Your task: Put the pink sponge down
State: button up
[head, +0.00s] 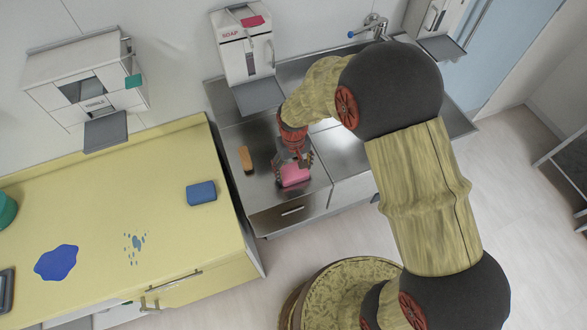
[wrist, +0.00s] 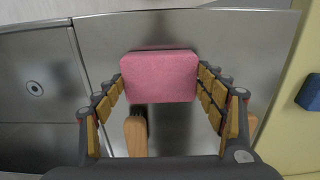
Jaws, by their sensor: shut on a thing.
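The pink sponge (head: 294,174) is between the fingers of my gripper (head: 294,160), over the steel counter (head: 322,158) near its front edge. In the wrist view the sponge (wrist: 160,76) sits between the two padded fingertips of my gripper (wrist: 161,80), which press on its left and right sides. A dark shadow shows on the steel beside it. I cannot tell whether its underside touches the counter.
A wooden-handled brush (head: 246,158) lies on the steel to the left. A blue sponge (head: 201,193), a blue spill (head: 57,262) and blue droplets (head: 134,243) are on the yellow counter (head: 100,205). A soap dispenser (head: 243,50) and a tap (head: 374,26) are behind.

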jog(key=shift+f, duration=0.1)
jog(key=o, duration=1.2)
notch_tip(320, 180, up, 12)
jog(key=r+p, duration=0.1)
notch_tip(320, 180, up, 8)
jog(key=t, duration=0.1)
send_over(294, 171)
jog(key=s+d, duration=0.2)
jog(key=d, duration=0.1)
jog(key=s+d+r+m+t, duration=0.1)
jog(key=s+d+r+t, duration=0.1)
jog(key=s+d+r, duration=0.3)
jog(key=s+d+r+m+t, duration=0.2)
jog(key=s+d+r, duration=0.4)
jog(key=s+r, duration=0.3)
jog(key=s, duration=0.3)
jog(key=shift+s+r+t, duration=0.2)
jog(key=shift+s+t, duration=0.1)
jog(key=shift+s, duration=0.1)
